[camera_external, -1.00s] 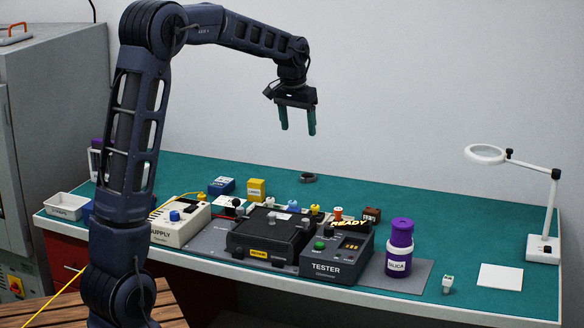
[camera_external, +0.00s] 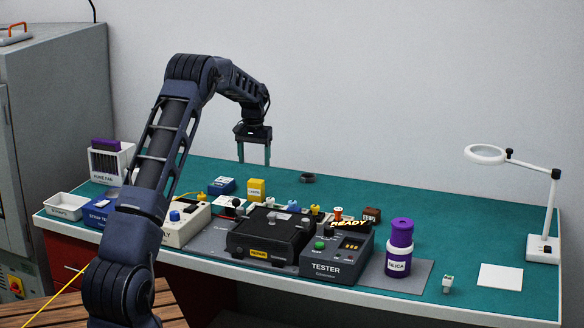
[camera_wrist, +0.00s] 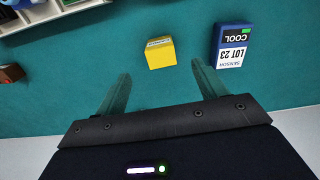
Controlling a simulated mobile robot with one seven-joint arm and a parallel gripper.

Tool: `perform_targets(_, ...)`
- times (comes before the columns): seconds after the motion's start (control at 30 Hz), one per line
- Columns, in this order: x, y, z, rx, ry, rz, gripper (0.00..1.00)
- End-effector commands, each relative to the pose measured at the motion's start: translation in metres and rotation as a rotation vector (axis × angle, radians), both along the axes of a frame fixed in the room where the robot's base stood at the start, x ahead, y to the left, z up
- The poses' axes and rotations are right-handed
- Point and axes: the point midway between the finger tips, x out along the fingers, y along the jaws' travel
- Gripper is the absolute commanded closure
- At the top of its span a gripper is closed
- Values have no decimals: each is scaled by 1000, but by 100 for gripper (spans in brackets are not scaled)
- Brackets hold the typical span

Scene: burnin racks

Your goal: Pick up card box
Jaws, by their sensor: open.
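No box carries a label that I can clearly read as cards. A small yellow box (camera_external: 257,190) with a white label stands on the green bench mat. It also shows in the wrist view (camera_wrist: 160,54), between and just beyond my fingertips. A blue box (camera_external: 222,185) stands left of it; in the wrist view this blue box (camera_wrist: 233,45) reads "SENSOR LOT 23 COOL" and lies right of the right finger. My gripper (camera_external: 254,161) is open and empty, pointing down above the yellow box, apart from it.
A black fixture (camera_external: 262,238), the tester (camera_external: 338,262) and the supply (camera_external: 181,222) stand in front. A purple silica jar (camera_external: 399,250) and a magnifier lamp (camera_external: 543,247) are at right. A dark ring (camera_external: 307,178) lies behind; the mat around it is clear.

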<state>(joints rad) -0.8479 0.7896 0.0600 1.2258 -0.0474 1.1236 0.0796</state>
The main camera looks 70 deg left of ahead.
Motion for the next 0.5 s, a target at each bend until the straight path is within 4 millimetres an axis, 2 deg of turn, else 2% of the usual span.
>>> perform_targets(0.1,-3,7,-8,-3,3,7,29)
perform_targets(0.27,-3,8,-21,-5,5,8,29)
perform_targets(0.5,-2,7,-54,-4,3,7,29)
